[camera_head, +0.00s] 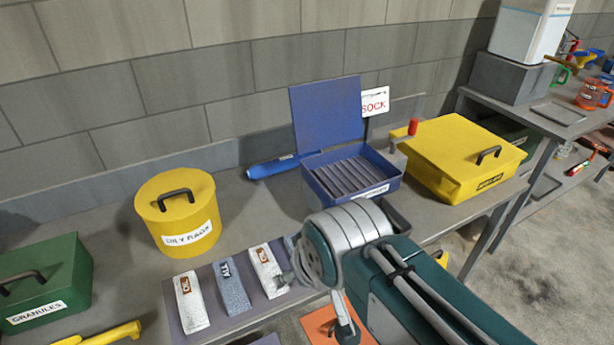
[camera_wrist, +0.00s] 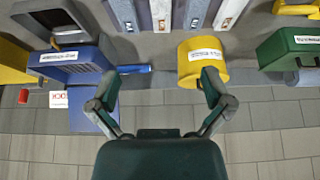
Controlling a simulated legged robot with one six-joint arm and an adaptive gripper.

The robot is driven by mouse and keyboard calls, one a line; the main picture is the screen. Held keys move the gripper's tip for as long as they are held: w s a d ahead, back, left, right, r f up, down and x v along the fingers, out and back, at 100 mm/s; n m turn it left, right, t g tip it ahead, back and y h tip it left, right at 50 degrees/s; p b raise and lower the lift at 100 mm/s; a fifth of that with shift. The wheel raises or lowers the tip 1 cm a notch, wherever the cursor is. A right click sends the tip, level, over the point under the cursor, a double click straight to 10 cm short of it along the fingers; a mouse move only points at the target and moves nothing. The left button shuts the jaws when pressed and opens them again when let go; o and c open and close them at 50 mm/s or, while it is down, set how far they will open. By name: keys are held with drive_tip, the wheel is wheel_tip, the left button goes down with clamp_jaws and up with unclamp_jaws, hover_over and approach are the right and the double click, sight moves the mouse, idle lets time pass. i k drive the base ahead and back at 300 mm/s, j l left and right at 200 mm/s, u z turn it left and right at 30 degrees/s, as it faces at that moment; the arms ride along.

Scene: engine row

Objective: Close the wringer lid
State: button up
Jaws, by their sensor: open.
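An open blue box (camera_head: 352,186) with a ribbed grey inside stands on the bench in the head view and looks like the wringer; its white label is too small to read. Its flat blue lid (camera_head: 326,115) stands upright at the back. A crank with a red knob (camera_head: 413,126) is at its right. In the wrist view the blue box (camera_wrist: 72,62) is at upper left, with the lid (camera_wrist: 92,108) partly behind a finger. My gripper (camera_wrist: 160,97) is open and empty, fingers spread wide, and no contact with the lid can be made out.
A yellow lidded box (camera_head: 462,155) stands close on the right. A blue cylinder (camera_head: 273,166) lies left of the blue box. A yellow bin (camera_head: 178,215), a green box (camera_head: 45,285) and several packets (camera_head: 190,303) are farther left. A wall (camera_head: 240,75) backs the bench.

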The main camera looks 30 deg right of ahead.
sight(325, 113)
drive_tip(key=l, duration=0.7)
drive_tip(key=i+l, duration=0.1)
drive_tip(key=l, duration=0.65)
drive_tip(key=i+l, duration=0.15)
drive_tip(key=i, duration=0.1)
